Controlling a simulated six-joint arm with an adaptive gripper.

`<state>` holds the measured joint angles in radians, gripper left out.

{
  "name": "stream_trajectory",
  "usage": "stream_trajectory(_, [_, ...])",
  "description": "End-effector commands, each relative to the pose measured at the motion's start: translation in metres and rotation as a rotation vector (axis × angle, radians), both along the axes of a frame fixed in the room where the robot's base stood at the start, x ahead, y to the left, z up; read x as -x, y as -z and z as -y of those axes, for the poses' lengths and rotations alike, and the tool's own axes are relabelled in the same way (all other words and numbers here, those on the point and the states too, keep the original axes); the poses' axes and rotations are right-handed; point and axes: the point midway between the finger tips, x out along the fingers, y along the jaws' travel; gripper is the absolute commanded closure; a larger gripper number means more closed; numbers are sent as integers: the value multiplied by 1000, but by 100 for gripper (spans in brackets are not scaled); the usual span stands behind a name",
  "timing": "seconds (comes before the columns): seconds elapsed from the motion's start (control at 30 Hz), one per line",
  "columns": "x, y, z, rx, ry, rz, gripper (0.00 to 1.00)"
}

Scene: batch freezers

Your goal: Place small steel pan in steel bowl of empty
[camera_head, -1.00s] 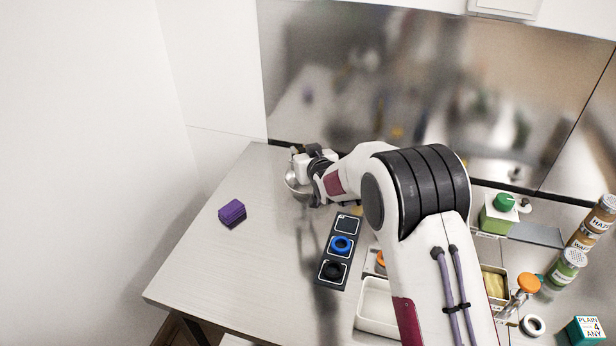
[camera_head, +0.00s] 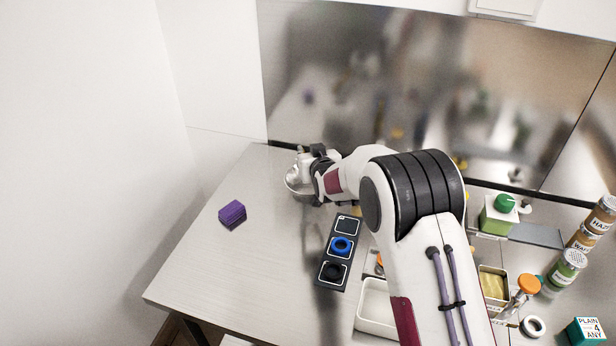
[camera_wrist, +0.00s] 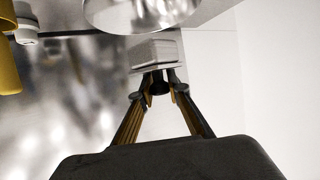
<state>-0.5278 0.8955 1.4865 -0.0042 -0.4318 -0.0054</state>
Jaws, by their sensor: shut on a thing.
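The steel bowl (camera_head: 294,187) stands at the back of the table, partly covered by my wrist. In the wrist view the shiny bowl (camera_wrist: 130,14) shows at the top edge, cut off by the frame. My gripper (camera_wrist: 160,84) is shut on a small pale grey, box-like piece, which I take as the small steel pan (camera_wrist: 155,52). The pan is close to the bowl's rim in the wrist view; I cannot tell whether they touch. In the head view my gripper (camera_head: 306,164) is over the bowl and the pan is hard to make out.
A purple block (camera_head: 232,213) lies at the left. A dark panel (camera_head: 329,281) with a blue ring (camera_head: 341,246) and a black ring (camera_head: 334,270) lies in front of the bowl. A white tray (camera_head: 372,310), bottles and jars crowd the right. The left table is mostly clear.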

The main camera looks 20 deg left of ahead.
Motion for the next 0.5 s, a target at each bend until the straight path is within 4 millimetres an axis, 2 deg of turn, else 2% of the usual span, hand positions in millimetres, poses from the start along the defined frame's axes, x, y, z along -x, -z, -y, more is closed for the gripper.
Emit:
stream_trajectory(0.3, [0,42,0,1,0,-2,100])
stream_trajectory(0.5, [0,53,0,-1,0,1,100])
